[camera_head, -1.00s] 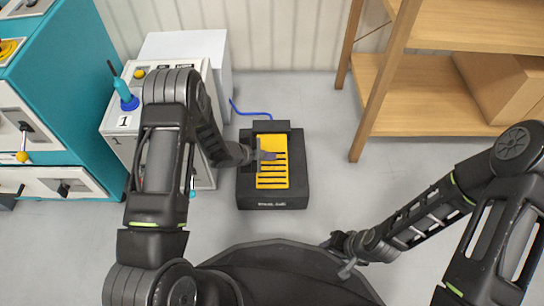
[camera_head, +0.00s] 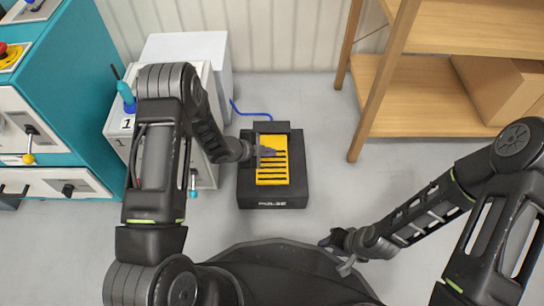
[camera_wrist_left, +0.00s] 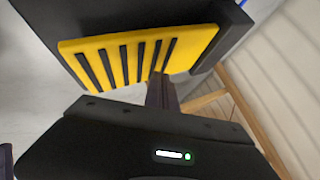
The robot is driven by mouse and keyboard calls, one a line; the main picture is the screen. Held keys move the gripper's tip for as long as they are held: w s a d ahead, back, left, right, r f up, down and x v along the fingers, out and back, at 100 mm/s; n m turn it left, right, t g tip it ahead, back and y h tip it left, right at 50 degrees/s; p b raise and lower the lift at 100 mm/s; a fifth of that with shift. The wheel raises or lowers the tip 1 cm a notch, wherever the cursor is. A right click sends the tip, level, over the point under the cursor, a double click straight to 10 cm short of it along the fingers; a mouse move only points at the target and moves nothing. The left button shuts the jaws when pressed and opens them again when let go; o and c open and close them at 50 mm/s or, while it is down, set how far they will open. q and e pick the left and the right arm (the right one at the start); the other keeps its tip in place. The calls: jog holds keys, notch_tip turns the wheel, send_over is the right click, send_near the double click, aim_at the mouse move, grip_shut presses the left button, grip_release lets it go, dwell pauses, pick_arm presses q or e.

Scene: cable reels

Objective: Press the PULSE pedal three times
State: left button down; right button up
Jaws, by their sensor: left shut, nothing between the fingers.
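The PULSE pedal is a black floor box with a yellow, black-slotted plate (camera_head: 272,170). Its front face reads PULSE. My left gripper (camera_head: 270,151) is shut and empty, with its fingertips over the upper part of the yellow plate. In the left wrist view the yellow plate (camera_wrist_left: 140,60) lies just beyond the shut fingers (camera_wrist_left: 161,90); whether they touch it I cannot tell. My right gripper (camera_head: 335,250) is low, right of the pedal near my base; its fingers look spread apart, with nothing seen between them.
A white cabinet marked 1 (camera_head: 205,165) stands left of the pedal, with a teal cabinet (camera_head: 75,85) farther left. A wooden shelf (camera_head: 425,95) is on the right, holding a cardboard box (camera_head: 500,88). A blue cable (camera_head: 248,112) runs behind the pedal. The floor right of the pedal is clear.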

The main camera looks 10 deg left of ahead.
aim_at(270, 159)
pick_arm(q)
jog(key=shift+r+p, duration=1.95)
jog(key=shift+r, duration=0.6)
dwell(0.7)
jog(key=s+d+f+n+g+y, duration=0.1)
jog(key=s+d+n+g, duration=0.1)
jog(key=s+n, duration=0.7)
jog(key=s+d+f+n+g+y, duration=0.1)
jog(key=s+d+n+g, duration=0.2)
jog(key=s+n, duration=0.7)
jog(key=s+d, duration=0.2)
jog(key=s, duration=0.6)
jog(key=shift+s+f+g, duration=0.3)
jog(key=shift+s+f, duration=0.05)
